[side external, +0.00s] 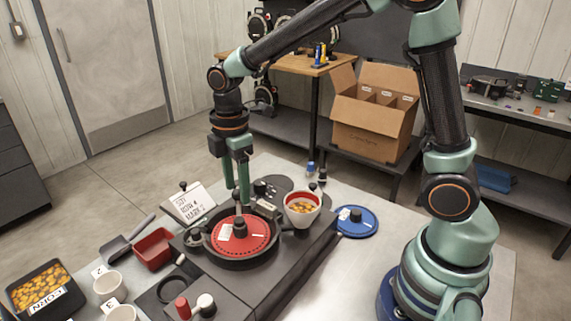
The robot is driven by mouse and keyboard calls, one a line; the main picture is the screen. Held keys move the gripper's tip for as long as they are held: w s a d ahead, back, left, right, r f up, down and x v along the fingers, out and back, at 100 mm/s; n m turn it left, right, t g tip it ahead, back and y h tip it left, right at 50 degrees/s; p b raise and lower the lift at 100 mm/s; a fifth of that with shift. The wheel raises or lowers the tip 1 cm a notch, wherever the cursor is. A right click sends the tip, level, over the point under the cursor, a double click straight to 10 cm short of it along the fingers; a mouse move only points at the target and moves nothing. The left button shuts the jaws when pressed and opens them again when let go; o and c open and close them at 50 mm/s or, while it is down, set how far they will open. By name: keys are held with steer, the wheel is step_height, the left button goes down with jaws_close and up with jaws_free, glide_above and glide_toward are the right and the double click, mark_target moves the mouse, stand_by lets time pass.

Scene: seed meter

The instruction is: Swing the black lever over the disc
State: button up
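A red round disc (257,240) with a ring of small holes and a white label lies in a black round housing on the dark machine. A black hub (239,228) stands at its middle. My gripper (237,194) points down above the disc's far side, with its two green fingers a little apart. A small black knob (238,196) shows by the fingertips. I cannot tell whether the fingers touch it or whether it belongs to the black lever. Other black knobs stand at the upper left (183,185) and by the white cup (312,187).
A white cup with a red rim (303,208) holds yellow seeds right of the disc. A blue disc (357,222) lies farther right. A written card (195,205), red tray (153,249), scoop (120,247), corn tray (42,288) and white cups (109,285) are at left.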

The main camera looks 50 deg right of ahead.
mark_target(238, 190)
step_height(238, 190, up, 12)
stand_by(0.7)
steer(key=shift+d, duration=0.1)
steer(key=s+d+f+m+t, duration=0.2)
steer(key=s+d+m+t, duration=0.3)
steer(key=s+m, duration=0.5)
steer(key=shift+s+d+m+t, duration=0.3)
steer(key=shift+d+m, duration=0.85)
steer(key=shift+m, duration=1.45)
